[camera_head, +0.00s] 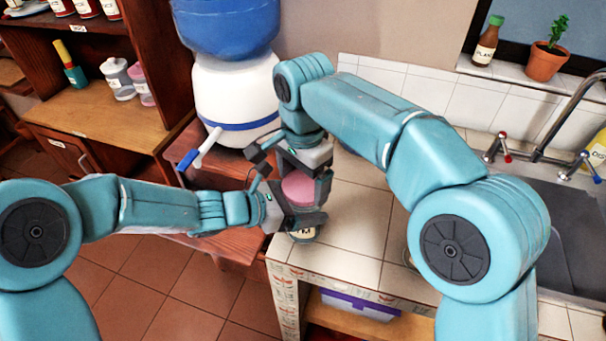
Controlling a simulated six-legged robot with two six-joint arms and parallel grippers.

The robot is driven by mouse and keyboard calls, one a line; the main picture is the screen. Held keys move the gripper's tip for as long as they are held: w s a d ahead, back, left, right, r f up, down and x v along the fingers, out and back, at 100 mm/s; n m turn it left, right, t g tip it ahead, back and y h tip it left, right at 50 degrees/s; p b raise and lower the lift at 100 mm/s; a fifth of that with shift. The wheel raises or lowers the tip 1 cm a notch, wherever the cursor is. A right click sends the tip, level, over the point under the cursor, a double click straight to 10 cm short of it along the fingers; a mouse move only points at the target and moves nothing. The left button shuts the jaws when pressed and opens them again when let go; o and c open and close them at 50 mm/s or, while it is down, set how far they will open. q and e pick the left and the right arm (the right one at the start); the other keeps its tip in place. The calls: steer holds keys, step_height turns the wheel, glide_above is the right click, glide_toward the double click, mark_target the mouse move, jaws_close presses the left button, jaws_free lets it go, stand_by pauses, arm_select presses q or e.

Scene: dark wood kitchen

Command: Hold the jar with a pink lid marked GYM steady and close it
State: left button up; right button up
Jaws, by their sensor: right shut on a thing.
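The jar (303,236) stands upright near the left corner of the tiled counter. Only a low part of its body and a piece of its label show; the marking is not readable. Its pink lid (298,190) is on top, between my grippers. My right gripper (304,176) comes down from above and is shut on the pink lid. My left gripper (298,214) reaches in from the left with its fingers at the jar's body, below the lid. Whether these fingers press on the jar is hidden.
A blue and white water dispenser (232,95) stands close behind my grippers. The sink (570,225) and its tap (560,125) are at the right. A bottle (487,42) and a potted plant (545,62) stand on the sill. Wooden shelves (100,125) fill the left.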

steer(key=shift+s+f, duration=0.1)
steer(key=shift+f, duration=0.55)
steer(key=shift+a+f, duration=0.1)
steer(key=shift+c, duration=0.4)
arm_select(q)
steer(key=c, duration=0.6)
arm_select(e)
steer(key=m, duration=0.6)
steer(key=shift+a+m, duration=0.1)
steer(key=shift+m, duration=0.3)
steer(key=o, duration=0.8)
